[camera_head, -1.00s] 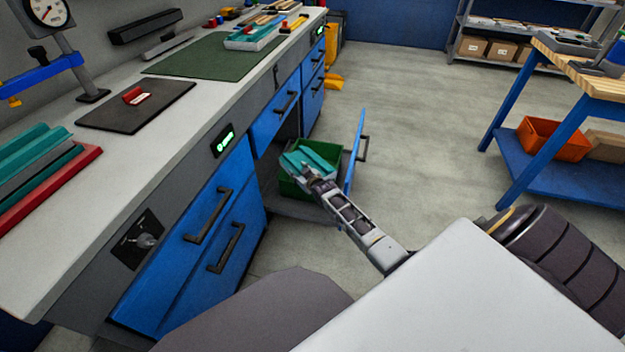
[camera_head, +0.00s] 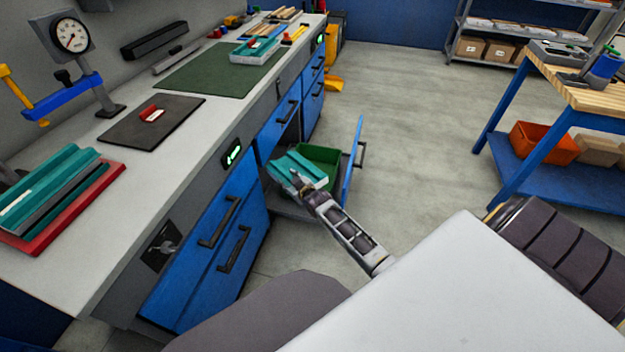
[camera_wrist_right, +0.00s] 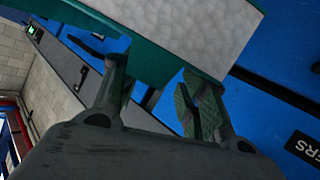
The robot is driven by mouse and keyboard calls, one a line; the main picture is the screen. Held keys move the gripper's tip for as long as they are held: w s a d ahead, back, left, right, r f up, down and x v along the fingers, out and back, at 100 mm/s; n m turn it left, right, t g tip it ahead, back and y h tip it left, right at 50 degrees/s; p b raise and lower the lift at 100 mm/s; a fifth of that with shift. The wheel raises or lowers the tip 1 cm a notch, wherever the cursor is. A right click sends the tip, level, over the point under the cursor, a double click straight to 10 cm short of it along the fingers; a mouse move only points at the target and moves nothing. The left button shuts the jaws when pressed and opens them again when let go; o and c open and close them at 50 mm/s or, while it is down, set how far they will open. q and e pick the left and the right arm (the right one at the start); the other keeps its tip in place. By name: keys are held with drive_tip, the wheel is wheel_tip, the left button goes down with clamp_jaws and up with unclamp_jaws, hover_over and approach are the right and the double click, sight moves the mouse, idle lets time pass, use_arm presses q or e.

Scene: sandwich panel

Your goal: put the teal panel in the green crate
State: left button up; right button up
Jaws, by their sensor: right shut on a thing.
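The teal panel (camera_head: 292,167) is in my right gripper (camera_head: 304,186), at the front left of the green crate in the head view. In the right wrist view the gripper (camera_wrist_right: 165,95) is shut on the teal panel (camera_wrist_right: 160,62), whose pale speckled face (camera_wrist_right: 205,28) shows beside its teal edge. The green crate (camera_head: 326,156) sits low in the open cabinet bay, partly hidden behind the panel. I cannot tell whether the panel is over the crate's rim or just in front of it. My left gripper is not in view.
An open blue door (camera_head: 352,160) stands just right of the crate. Blue drawers (camera_head: 222,226) with dark handles lie to the left. On the worktop are a stack of teal and red panels (camera_head: 58,200), a dark mat (camera_head: 150,124) and a green mat (camera_head: 205,75).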

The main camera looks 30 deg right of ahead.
use_arm(q)
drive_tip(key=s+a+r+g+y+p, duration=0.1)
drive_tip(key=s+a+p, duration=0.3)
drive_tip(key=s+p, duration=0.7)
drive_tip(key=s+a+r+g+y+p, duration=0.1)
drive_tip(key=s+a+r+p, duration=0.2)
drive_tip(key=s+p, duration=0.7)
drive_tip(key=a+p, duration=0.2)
drive_tip(key=p, duration=0.4)
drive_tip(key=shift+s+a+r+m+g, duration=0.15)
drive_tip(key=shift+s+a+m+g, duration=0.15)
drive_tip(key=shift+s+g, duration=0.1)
use_arm(e)
drive_tip(key=s+a+r, duration=0.4)
drive_tip(key=s+r, duration=0.1)
drive_tip(key=r, duration=0.8)
drive_tip(key=s+a+r, duration=0.3)
drive_tip(key=s+r, duration=0.3)
drive_tip(key=r, duration=0.7)
drive_tip(key=s+a+r, duration=0.4)
drive_tip(key=s+r, duration=0.1)
drive_tip(key=r, duration=0.9)
drive_tip(key=shift+s+a, duration=0.35)
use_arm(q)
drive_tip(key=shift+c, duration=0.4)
use_arm(e)
drive_tip(key=shift+f, duration=0.1)
